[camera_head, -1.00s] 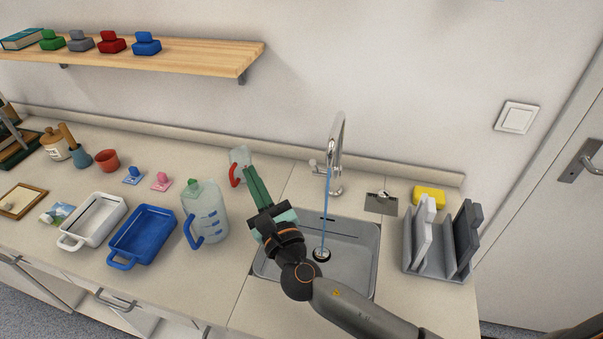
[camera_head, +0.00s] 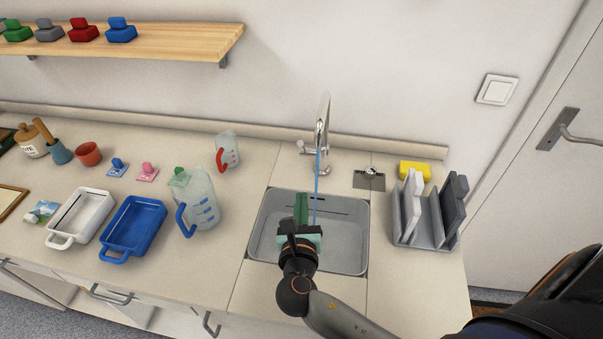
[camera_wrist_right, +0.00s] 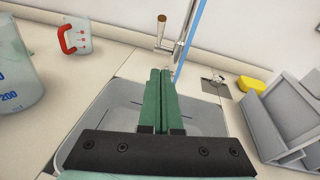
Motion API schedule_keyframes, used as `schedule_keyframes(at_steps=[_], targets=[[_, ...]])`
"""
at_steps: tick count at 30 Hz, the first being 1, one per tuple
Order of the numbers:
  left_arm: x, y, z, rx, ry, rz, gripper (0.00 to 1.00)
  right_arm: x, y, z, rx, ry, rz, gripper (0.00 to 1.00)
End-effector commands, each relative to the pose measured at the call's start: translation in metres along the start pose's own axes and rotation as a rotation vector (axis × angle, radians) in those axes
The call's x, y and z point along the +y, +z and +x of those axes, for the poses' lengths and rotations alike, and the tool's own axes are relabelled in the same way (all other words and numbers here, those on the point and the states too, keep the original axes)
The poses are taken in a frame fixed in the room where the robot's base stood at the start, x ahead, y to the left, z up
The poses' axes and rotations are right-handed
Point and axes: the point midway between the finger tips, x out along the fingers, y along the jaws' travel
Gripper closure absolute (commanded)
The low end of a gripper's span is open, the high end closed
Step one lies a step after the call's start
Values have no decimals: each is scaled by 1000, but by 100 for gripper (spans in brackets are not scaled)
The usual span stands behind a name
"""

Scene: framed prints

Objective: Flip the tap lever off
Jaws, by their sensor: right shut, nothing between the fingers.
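The chrome tap (camera_head: 322,130) stands behind the sink (camera_head: 354,262), and a blue stream of water (camera_head: 317,180) falls from it. Its lever (camera_head: 302,147) sticks out at the left side of the tap. In the right wrist view the lever (camera_wrist_right: 161,31) stands up just beyond my fingertips, apart from them. My right gripper (camera_head: 301,198) is shut and empty over the sink, in front of the tap and just left of the water. Its green fingers lie side by side in the right wrist view (camera_wrist_right: 160,72). My left gripper is not in view.
A measuring jug with a red handle (camera_head: 227,150) stands left of the tap, and a larger jug (camera_head: 200,200) stands left of the sink. A grey rack (camera_head: 428,238) and a yellow sponge (camera_head: 415,170) are at the right. A wooden shelf (camera_head: 180,45) hangs at upper left.

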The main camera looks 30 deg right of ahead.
Motion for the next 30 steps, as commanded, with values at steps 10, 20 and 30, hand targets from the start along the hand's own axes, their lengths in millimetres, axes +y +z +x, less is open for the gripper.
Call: schedule_keyframes(at_steps=[10, 20, 30], targets=[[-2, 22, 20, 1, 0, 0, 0, 0, -5, 66, -5, -2, 0, 100], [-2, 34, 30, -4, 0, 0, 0, 0, 20, 115, -4, 0, 1, 100], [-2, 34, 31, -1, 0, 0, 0, 0, 29, 124, 0, 2, -1, 100]])
